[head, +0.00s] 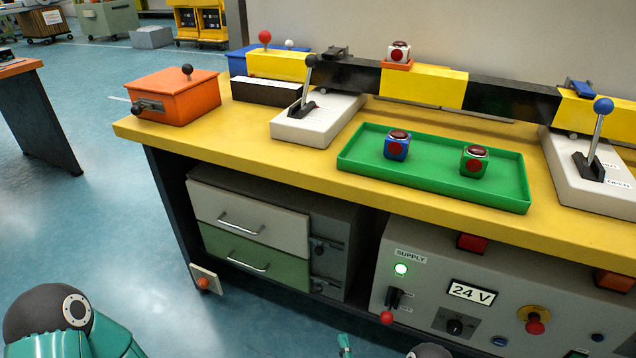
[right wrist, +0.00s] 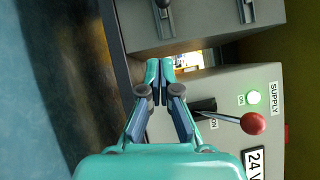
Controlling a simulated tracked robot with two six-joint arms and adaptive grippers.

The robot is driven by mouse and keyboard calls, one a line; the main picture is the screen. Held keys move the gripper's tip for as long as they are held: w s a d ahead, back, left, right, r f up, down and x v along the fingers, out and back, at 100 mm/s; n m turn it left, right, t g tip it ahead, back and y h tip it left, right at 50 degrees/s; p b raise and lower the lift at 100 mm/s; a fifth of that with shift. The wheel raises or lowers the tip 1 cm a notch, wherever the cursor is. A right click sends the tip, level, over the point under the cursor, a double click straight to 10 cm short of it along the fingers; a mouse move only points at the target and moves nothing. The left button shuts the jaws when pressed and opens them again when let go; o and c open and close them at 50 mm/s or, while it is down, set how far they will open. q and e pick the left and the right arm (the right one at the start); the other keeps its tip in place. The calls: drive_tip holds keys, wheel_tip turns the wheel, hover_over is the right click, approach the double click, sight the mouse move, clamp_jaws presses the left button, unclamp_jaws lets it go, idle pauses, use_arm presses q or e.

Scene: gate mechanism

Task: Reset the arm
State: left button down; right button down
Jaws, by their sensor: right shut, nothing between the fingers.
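My right gripper (right wrist: 160,72) is shut and empty in the right wrist view, in front of the grey supply panel (right wrist: 215,85). Its teal tip (head: 343,345) just shows at the bottom of the head view. The panel's red-knobbed switch lever (right wrist: 253,123) is right of the fingers and apart from them; it also shows in the head view (head: 387,317). A green lamp (head: 401,269) is lit above it. A black and yellow bar (head: 425,86) lies along the back of the yellow table. My left gripper is out of view.
The yellow table (head: 240,140) carries an orange crank box (head: 175,97), black-knobbed (head: 308,75) and blue-knobbed (head: 600,120) levers, and a green tray (head: 430,180) with two button cubes. A third cube (head: 399,52) sits at the bar. Drawers (head: 250,220) stand below.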

drive_tip(key=s+d+r+n+g+y, duration=0.1)
drive_tip(key=s+n+g, duration=0.75)
drive_tip(key=s, duration=0.35)
drive_tip(key=s+d+r+n+g+y, duration=0.1)
drive_tip(key=s+r+n+g, duration=0.1)
drive_tip(key=s+n+g, duration=0.75)
wheel_tip(320, 180, up, 31)
drive_tip(key=s+m+p, duration=0.1)
drive_tip(key=s+p, duration=0.1)
drive_tip(key=p, duration=2.8)
drive_tip(key=shift+s+a+f+g+p, duration=0.15)
drive_tip(key=shift+s+a+g+p, duration=0.15)
drive_tip(key=shift+s+g+p, duration=0.1)
